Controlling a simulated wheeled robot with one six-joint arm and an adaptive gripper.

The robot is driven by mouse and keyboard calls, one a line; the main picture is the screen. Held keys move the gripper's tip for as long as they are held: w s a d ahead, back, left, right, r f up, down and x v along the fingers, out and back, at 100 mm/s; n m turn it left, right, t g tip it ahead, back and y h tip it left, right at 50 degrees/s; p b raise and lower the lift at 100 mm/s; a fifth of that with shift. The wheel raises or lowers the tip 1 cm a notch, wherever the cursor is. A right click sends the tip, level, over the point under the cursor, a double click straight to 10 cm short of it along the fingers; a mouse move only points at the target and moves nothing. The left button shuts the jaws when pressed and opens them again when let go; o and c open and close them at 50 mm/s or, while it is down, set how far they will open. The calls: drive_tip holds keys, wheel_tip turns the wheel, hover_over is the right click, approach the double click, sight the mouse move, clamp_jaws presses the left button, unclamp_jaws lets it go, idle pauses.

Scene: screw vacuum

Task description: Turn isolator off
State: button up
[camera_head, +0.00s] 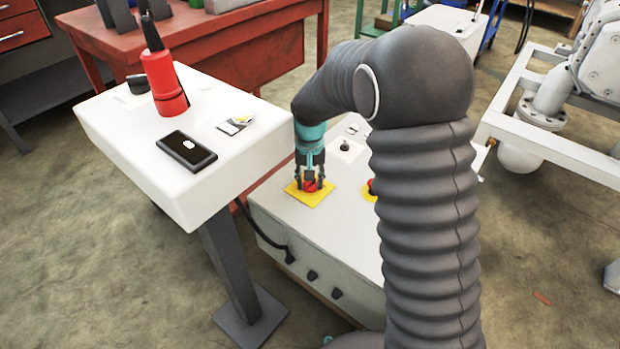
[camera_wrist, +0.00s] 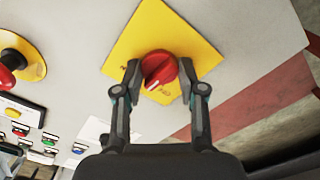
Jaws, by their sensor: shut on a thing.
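The isolator is a red rotary knob on a yellow plate, on the top of a light grey control box. In the head view the knob (camera_head: 311,186) shows between my fingers, on the yellow plate (camera_head: 318,197). In the wrist view the red knob (camera_wrist: 160,69) has a pale line across its face, lying diagonally, and sits on the yellow plate (camera_wrist: 135,48). My gripper (camera_head: 312,178) points down over the knob, and its fingers (camera_wrist: 160,70) are on both sides of it, shut on it. Part of the plate's lettering is hidden.
A second red button (camera_wrist: 6,76) on a yellow base sits to the left in the wrist view, with several small buttons below. In the head view a white stand (camera_head: 130,130) holds a red radio (camera_head: 163,80) and a black phone (camera_head: 186,149), left of my gripper.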

drive_tip(key=n, duration=0.5)
drive_tip(key=shift+n+p, duration=0.3)
drive_tip(key=shift+n, duration=2.2)
drive_tip(key=o, duration=1.1)
drive_tip(key=shift+o, duration=0.2)
drive_tip(key=shift+r, duration=0.1)
wheel_tip(320, 180, up, 12)
